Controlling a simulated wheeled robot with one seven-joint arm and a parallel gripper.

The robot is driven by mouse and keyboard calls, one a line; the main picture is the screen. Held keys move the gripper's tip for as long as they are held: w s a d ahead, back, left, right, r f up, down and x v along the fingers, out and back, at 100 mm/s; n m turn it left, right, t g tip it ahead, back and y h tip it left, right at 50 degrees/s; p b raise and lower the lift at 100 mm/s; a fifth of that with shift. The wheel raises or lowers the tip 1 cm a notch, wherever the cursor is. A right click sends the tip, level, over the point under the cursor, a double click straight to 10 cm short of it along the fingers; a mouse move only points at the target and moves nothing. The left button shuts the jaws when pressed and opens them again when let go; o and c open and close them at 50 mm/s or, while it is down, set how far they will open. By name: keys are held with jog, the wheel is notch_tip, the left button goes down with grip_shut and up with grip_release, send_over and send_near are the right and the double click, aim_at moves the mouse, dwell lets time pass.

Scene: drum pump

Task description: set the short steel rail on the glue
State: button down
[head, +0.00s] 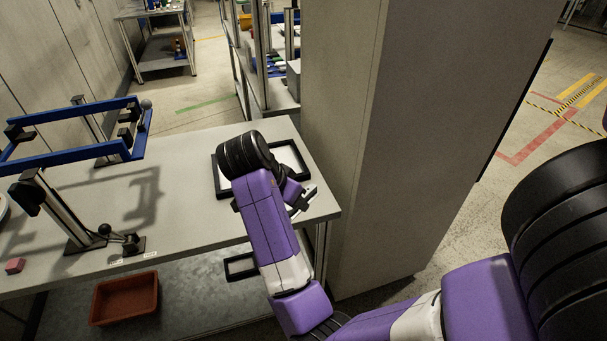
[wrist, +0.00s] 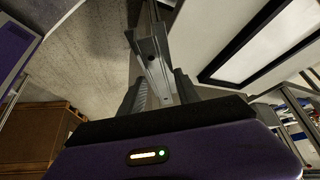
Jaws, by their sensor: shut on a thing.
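The short steel rail (wrist: 151,48) is a grey metal profile in the wrist view, pointing away from me. My gripper (wrist: 162,88) is shut on its near end, one dark finger on each side. In the head view my gripper (head: 301,202) is over the right end of the grey table, beside a black frame (head: 303,160) with a white inside. The frame also shows in the wrist view (wrist: 211,73), to the right of the rail and apart from it in the picture. I cannot make out any glue. My arm hides part of the frame in the head view.
A tall grey cabinet (head: 345,130) stands close to the right of the table (head: 185,190). A blue framed fixture (head: 75,140) on posts stands at the table's left. A small pink block (head: 15,266) lies at the left edge. A red-brown bin (head: 125,298) sits below.

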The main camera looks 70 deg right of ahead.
jog(key=w+a+f+n+t+y, duration=0.2)
jog(key=a+f+n+t+y, duration=0.1)
jog(key=a+f+n, duration=0.7)
jog(key=w+a+f+n+t+y, duration=0.2)
jog(key=a+f+n+t, duration=0.2)
jog(key=a+f+n, duration=0.7)
jog(key=a+f, duration=0.7)
jog(key=a, duration=0.1)
jog(key=shift+w+a+f+t+y, duration=0.25)
jog(key=shift+w+t+y, duration=0.05)
jog(key=shift+y, duration=0.1)
